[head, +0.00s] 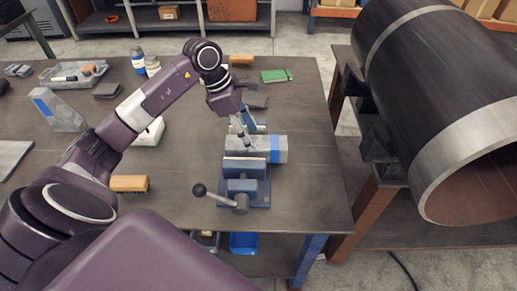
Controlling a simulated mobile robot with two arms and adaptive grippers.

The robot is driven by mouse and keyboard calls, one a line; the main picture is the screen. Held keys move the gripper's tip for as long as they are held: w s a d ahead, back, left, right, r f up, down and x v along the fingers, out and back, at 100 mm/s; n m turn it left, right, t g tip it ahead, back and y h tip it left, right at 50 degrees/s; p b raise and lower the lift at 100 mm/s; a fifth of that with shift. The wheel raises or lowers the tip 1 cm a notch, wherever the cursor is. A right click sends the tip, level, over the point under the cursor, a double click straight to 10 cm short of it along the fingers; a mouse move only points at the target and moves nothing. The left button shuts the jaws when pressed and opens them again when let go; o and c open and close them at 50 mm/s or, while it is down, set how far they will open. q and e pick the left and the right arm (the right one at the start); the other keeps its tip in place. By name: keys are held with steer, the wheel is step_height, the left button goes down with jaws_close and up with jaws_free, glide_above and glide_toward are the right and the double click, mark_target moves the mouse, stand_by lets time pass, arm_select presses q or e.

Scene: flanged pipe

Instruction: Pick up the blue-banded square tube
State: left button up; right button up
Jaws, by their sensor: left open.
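The blue-banded square tube (256,148) lies across the top of a blue vise (244,180) on the workbench. Its blue band is near its right end. My left gripper (244,140) points down at the tube's middle from behind and above, with its fingertips at or close to the tube; I cannot tell whether they touch. The gripper is open, and the tube rests at the vise jaws. Another blue-marked square piece (58,108) stands tilted at the left of the bench. My right gripper is not in view.
The bench (300,200) is clear to the right of the vise. A wooden-backed brush (129,183), a grey tray (75,75), bottles (138,62) and a green notebook (276,75) lie around. A large flanged pipe (420,80) stands on supports at the right.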

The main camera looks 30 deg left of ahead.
arm_select(q)
steer(key=p+x, duration=0.1)
steer(key=x, duration=0.1)
steer(key=p+x, duration=0.1)
steer(key=x, duration=0.2)
steer(key=shift+s+a+f, duration=0.1)
steer(key=shift+a+f, duration=0.05)
steer(key=shift+f, duration=0.55)
steer(key=shift+c, duration=0.4)
steer(key=c, duration=1)
steer(key=shift+r, duration=0.1)
steer(key=shift+c, duration=1.1)
